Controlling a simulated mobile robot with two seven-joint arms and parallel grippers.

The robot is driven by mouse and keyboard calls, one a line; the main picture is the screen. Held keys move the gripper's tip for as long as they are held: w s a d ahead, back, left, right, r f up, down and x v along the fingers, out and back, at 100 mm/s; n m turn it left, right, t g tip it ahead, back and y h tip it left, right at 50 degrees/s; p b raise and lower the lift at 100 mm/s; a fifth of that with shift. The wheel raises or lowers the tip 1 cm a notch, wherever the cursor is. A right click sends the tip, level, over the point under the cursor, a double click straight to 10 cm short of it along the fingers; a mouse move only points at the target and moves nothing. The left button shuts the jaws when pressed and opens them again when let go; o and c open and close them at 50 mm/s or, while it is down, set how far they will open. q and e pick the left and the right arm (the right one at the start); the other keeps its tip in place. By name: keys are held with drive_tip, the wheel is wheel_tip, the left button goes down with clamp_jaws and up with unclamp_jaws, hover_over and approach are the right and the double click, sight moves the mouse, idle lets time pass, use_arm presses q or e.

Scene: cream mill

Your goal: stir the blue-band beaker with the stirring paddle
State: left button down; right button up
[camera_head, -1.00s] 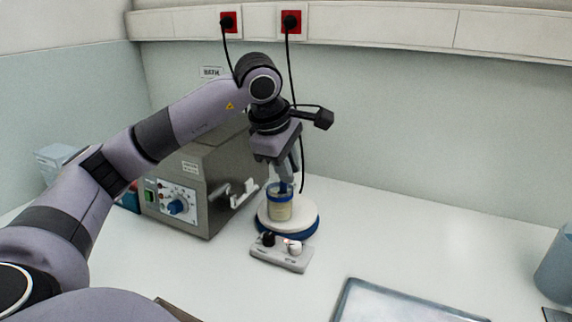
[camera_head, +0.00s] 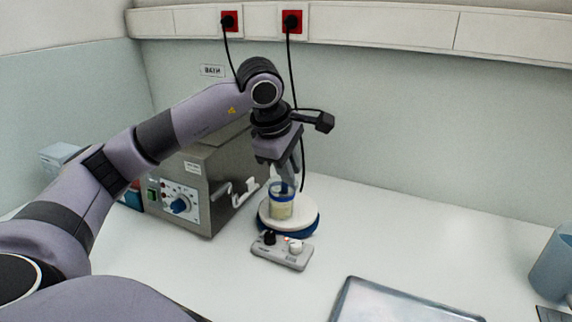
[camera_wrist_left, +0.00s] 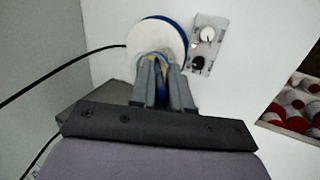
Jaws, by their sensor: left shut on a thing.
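The blue-band beaker (camera_head: 281,209) stands upright on a round white plate with a blue rim (camera_head: 306,217). It holds a pale yellowish content. My left gripper (camera_head: 289,182) points down right over the beaker's mouth and is shut on the stirring paddle (camera_head: 284,187), a blue piece that reaches down into the beaker. In the left wrist view the gripper's fingers (camera_wrist_left: 162,75) close around the blue paddle (camera_wrist_left: 161,92) and hide most of the beaker. The paddle's lower end cannot be made out. My right gripper is not in view.
A control box with knobs (camera_head: 282,251) sits in front of the plate. A metal tray (camera_head: 400,303) lies at front right, and a bluish container (camera_head: 553,268) stands at far right. The table's right middle is clear.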

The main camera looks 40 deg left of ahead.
use_arm(q)
drive_tip(key=shift+a, duration=0.25)
drive_tip(key=shift+r, duration=4.9)
